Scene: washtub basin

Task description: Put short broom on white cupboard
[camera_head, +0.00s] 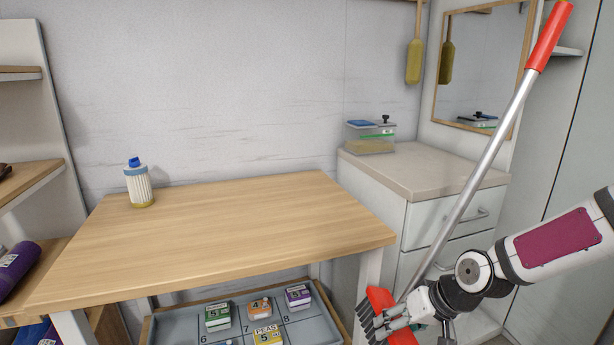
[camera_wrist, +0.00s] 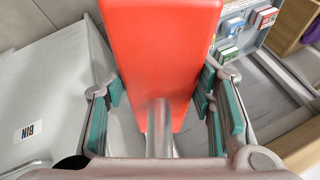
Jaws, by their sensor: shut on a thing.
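The short broom (camera_head: 468,200) has a red head, a silver handle and a red grip at its upper end. It is tilted, head low and handle rising to the upper right. My gripper (camera_head: 392,318) is shut on the broom near its head, in front of the cupboard's lower part. In the wrist view the red head (camera_wrist: 160,55) lies between the teal finger pads. The white cupboard (camera_head: 422,172) has drawers and a beige top and stands at the right. The broom handle crosses in front of its drawers.
A clear lidded container (camera_head: 368,140) stands at the back left of the cupboard top; the rest of that top is clear. A wooden table (camera_head: 240,228) is beside it, with a white bottle (camera_head: 138,186). A grey tray (camera_head: 180,322) holds small boxes. A mirror (camera_head: 480,75) hangs behind.

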